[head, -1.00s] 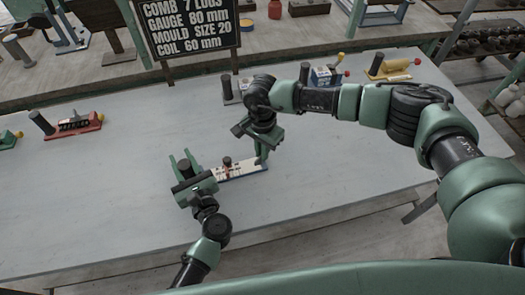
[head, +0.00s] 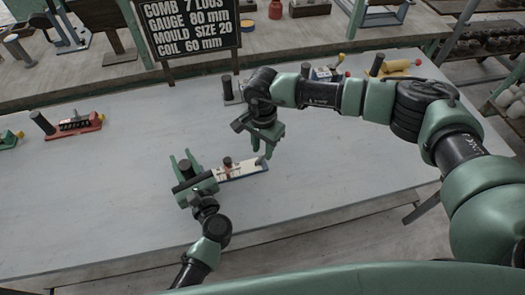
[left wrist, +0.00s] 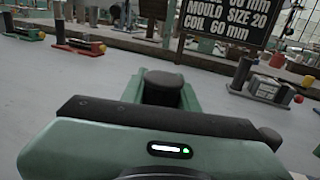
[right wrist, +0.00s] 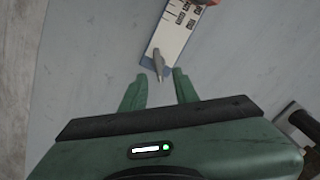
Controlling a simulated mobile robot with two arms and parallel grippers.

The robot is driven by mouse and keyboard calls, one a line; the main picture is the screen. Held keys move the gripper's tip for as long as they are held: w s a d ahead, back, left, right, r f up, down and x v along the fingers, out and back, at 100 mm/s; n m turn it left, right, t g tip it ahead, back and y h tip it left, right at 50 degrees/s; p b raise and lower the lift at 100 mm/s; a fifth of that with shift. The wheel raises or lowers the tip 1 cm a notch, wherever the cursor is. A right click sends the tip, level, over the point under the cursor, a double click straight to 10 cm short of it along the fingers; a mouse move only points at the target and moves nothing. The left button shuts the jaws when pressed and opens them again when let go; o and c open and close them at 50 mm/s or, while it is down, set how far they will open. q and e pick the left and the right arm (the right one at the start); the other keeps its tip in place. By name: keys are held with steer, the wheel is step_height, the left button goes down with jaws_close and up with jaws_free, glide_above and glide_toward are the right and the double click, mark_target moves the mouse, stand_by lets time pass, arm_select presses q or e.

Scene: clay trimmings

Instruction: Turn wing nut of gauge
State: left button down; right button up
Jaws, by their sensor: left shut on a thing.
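The gauge (head: 248,171) is a narrow white board with a blue edge and dark markings, lying on the grey table. A red slide with a dark knob (head: 227,162) stands near its left part. In the right wrist view, a grey wing nut (right wrist: 158,63) sits at the gauge's near end. My right gripper (right wrist: 158,78) is open, its fingertips on either side of and just short of the wing nut; no contact shows. My left gripper (head: 181,159) is shut on a dark upright cylindrical handle (left wrist: 162,87) at the gauge's left end.
A sign (head: 188,27) listing sizes stands behind the table. A red tool (head: 75,126) with a dark post lies at the left. A yellow tool (head: 398,67) and other tools stand along the back right. The table's front is clear.

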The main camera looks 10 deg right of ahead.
mark_target(263, 155)
step_height(263, 155, up, 10)
stand_by(0.3)
arm_select(q)
steer(key=c, duration=1)
jaws_free()
